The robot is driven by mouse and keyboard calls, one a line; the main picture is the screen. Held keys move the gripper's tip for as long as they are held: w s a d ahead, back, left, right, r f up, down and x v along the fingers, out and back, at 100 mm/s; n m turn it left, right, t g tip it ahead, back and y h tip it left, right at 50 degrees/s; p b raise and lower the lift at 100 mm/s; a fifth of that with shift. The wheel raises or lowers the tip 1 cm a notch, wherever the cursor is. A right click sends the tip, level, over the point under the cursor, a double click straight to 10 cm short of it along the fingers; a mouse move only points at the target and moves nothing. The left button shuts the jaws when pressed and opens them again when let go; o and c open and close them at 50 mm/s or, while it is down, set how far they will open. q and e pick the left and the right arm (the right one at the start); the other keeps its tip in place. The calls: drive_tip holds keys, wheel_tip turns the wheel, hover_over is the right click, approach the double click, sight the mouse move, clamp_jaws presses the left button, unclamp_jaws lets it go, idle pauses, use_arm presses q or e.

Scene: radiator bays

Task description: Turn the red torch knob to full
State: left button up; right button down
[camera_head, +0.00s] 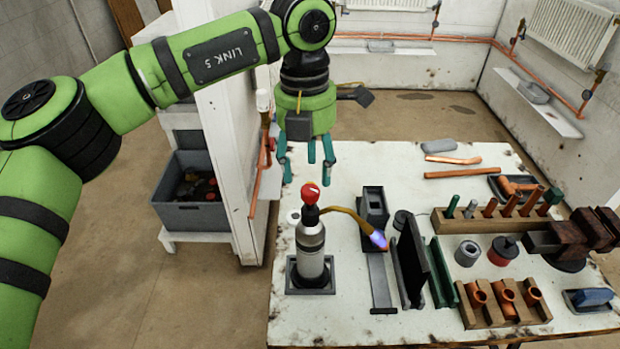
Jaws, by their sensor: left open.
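The red torch knob (310,193) sits on top of a silver torch bottle (310,247) that stands upright in a dark square base on the white table. A brass tube runs right from the torch head to a nozzle with a small blue-violet flame (378,239). My left gripper (308,175) points down just above the knob with its teal fingers spread. It is open and empty. I cannot tell whether the fingertips reach level with the knob's top. My right gripper is not in view.
Right of the torch are a dark upright plate (413,258), a wooden rack (490,222) of copper pieces, a block with copper fittings (500,302) and small tins. A white partition (222,130) stands left of the table. The table's back left is mostly clear.

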sight(310, 189)
use_arm(q)
wheel_tip(310, 189, down, 4)
drive_tip(key=shift+r+p, duration=0.2)
drive_tip(key=shift+p, duration=0.35)
drive_tip(key=shift+d+f, duration=0.1)
drive_tip(key=shift+f, duration=0.45)
clamp_jaws()
